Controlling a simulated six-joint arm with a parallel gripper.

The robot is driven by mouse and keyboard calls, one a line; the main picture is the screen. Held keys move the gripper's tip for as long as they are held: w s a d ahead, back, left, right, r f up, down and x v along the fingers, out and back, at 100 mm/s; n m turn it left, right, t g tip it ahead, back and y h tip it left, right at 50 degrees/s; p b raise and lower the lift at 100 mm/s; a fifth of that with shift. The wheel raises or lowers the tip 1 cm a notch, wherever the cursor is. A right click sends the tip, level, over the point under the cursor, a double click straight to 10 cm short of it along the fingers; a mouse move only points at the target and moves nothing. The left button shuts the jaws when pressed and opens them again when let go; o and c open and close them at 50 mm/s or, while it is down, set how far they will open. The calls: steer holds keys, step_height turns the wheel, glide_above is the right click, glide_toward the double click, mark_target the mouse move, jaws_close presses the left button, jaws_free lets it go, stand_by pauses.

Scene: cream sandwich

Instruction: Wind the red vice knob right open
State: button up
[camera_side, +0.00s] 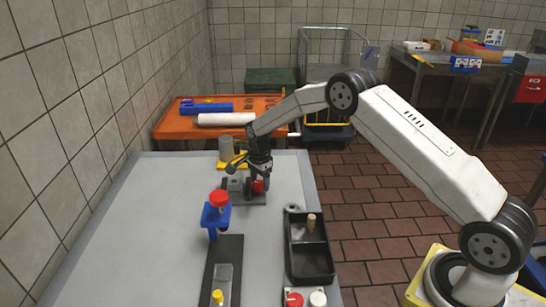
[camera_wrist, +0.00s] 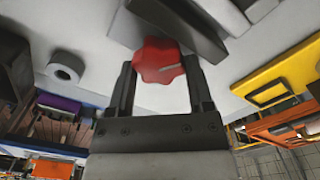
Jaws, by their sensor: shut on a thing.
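The red vice knob (camera_wrist: 158,61) is a lobed red wheel with a pale line on its face. In the side view it shows as a small red spot (camera_side: 258,186) at the right end of the small grey vice (camera_side: 236,187) on the table. My gripper (camera_wrist: 160,82) is shut on the knob, with one dark finger on each side of it in the wrist view. In the side view my gripper (camera_side: 261,172) reaches down onto the knob from above. The vice's dark body (camera_wrist: 185,25) lies just behind the knob in the wrist view; its jaw gap is unclear.
A blue stand with a red top (camera_side: 217,205) stands near the vice on the grey table (camera_side: 150,225). A black tray (camera_side: 309,255) lies toward the right edge, with red and white round caps (camera_side: 305,299) below it. A yellow holder (camera_side: 232,161) stands behind the vice.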

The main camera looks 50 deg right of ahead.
stand_by(0.3)
steer(key=o, duration=1.3)
steer(key=shift+r, duration=0.1)
steer(key=shift+c, duration=0.2)
steer(key=shift+w, duration=0.1)
